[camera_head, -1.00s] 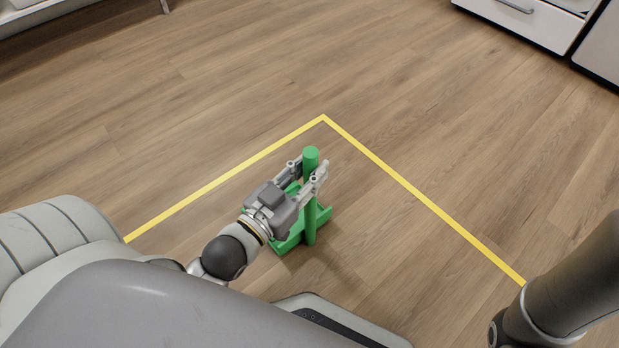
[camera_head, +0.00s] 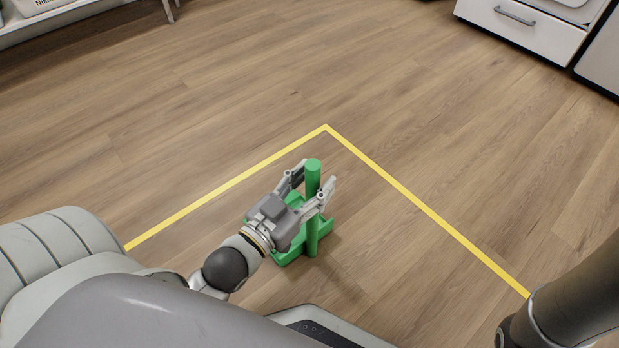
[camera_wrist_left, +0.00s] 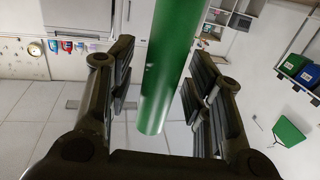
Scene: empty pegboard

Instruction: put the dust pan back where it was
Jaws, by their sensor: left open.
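The green dust pan (camera_head: 288,256) stands on the wood floor inside a corner of yellow tape, its round green handle (camera_head: 313,210) upright. My left gripper (camera_head: 317,175) is open, with one finger on each side of the upper handle. A gap shows between the handle and the fingers. In the left wrist view the green handle (camera_wrist_left: 168,70) runs down between the spread fingers of my left gripper (camera_wrist_left: 165,85). The gripper body hides part of the pan. My right arm shows at the lower right, but its gripper is out of view.
Yellow tape (camera_head: 420,208) marks a corner on the floor around the pan. A white drawer cabinet (camera_head: 520,25) stands at the top right and a white shelf unit (camera_head: 60,20) at the top left. The floor between is clear. The left wrist view also shows a green panel (camera_wrist_left: 288,131) at right.

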